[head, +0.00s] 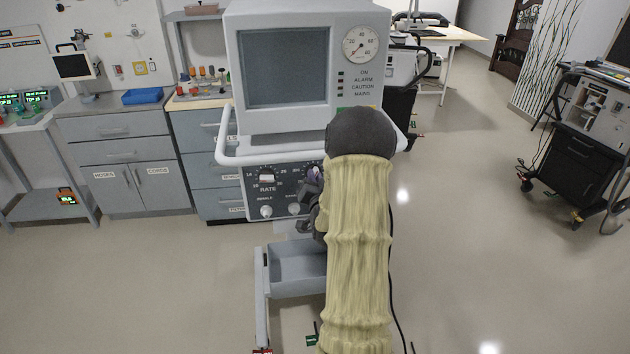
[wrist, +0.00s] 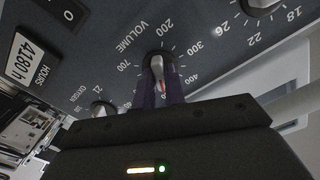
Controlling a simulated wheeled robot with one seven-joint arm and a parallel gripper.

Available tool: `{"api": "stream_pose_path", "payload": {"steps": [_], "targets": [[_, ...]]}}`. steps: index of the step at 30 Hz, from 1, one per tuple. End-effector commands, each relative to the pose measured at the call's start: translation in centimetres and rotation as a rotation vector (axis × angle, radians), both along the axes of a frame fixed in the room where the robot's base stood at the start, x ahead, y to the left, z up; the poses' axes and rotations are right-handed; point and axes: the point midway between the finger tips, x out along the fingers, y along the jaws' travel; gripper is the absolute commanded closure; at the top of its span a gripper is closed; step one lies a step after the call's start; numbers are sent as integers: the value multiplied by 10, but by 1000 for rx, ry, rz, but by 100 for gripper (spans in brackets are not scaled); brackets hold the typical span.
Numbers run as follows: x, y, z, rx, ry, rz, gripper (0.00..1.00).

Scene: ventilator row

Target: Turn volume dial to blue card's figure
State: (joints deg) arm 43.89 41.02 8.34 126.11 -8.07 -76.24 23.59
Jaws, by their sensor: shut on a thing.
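The volume dial (wrist: 157,64) is on the dark front panel of the ventilator (head: 285,70). My gripper (wrist: 161,88) is shut on this dial, with a purple finger on either side of it. A red and pale mark shows on the dial between the fingers, but the figure it points at is unclear. The figures 200, 300, 400 and 700 show around it; the fingers hide part of the scale. In the head view my gripper (head: 315,178) is at the panel, partly hidden by my arm. I cannot make out a blue card.
The rate dial (head: 267,178) is left of my gripper, with small white knobs (head: 266,211) below. A white rail (head: 222,150) runs around the ventilator above the panel. A grey tray (head: 297,270) is below. Open floor lies on both sides.

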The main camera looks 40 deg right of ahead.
Motion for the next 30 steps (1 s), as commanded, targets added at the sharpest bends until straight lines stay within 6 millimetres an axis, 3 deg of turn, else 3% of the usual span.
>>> {"api": "stream_pose_path", "payload": {"steps": [2,3,6,20,30], "targets": [[0,0,-1,0,2,0,100],[0,0,-1,0,2,1,84],[0,0,-1,-1,3,1,66],[-8,5,-1,-2,3,2,66],[-54,32,-3,-3,2,2,66]]}}
